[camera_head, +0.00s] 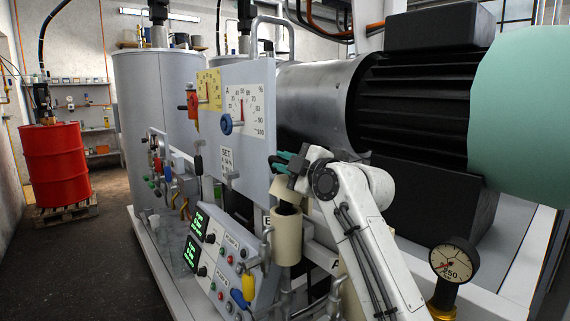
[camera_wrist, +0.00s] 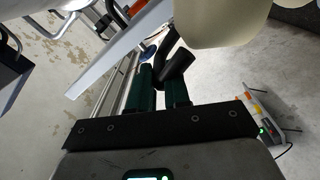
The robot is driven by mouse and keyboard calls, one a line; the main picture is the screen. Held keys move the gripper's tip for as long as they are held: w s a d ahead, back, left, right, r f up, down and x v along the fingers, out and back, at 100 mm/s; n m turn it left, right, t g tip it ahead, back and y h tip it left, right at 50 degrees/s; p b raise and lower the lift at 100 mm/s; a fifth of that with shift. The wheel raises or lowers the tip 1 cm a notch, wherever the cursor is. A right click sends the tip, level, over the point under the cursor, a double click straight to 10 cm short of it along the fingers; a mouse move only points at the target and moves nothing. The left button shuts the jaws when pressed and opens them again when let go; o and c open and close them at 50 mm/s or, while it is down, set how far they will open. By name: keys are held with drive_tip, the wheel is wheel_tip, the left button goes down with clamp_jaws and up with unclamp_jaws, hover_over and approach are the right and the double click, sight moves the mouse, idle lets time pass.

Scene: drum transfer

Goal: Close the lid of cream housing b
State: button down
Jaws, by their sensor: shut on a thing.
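Cream housing b (camera_head: 287,238) is an upright cream cylinder by the letter B, at the front of the machine. Its top shows a dark opening, and its cream lid (camera_head: 291,188) stands raised and tilted above it. My gripper (camera_head: 281,162) is just above the lid at the end of the white arm. In the wrist view, my gripper's green fingers (camera_wrist: 160,88) are closed around a dark handle (camera_wrist: 177,66). A cream rounded part (camera_wrist: 215,20) lies just beyond it; whether this is lid or housing I cannot tell. The join between handle and lid is hidden.
A grey panel with dials (camera_head: 243,110) stands close behind and left of my gripper. A control box with green displays (camera_head: 205,240) is lower left. A black motor (camera_head: 420,100) and a pressure gauge (camera_head: 453,262) are right. A red drum (camera_head: 55,165) stands far left.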

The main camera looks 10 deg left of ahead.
drive_tip(key=c, duration=1.4)
unclamp_jaws()
drive_tip(key=shift+f, duration=0.1)
drive_tip(key=shift+r, duration=0.3)
drive_tip(key=r, duration=0.3)
drive_tip(key=shift+s+d+r, duration=0.2)
drive_tip(key=shift+s+r, duration=0.1)
drive_tip(key=shift+r, duration=0.05)
drive_tip(key=s+d+r, duration=0.1)
drive_tip(key=s+r, duration=0.2)
drive_tip(key=s, duration=0.1)
drive_tip(key=s+d+r, duration=0.1)
drive_tip(key=s+r, duration=0.1)
drive_tip(key=s, duration=0.2)
drive_tip(key=s+d+r, duration=0.2)
drive_tip(key=s+r, duration=0.1)
drive_tip(key=s, duration=0.1)
drive_tip(key=shift+s+r, duration=0.35)
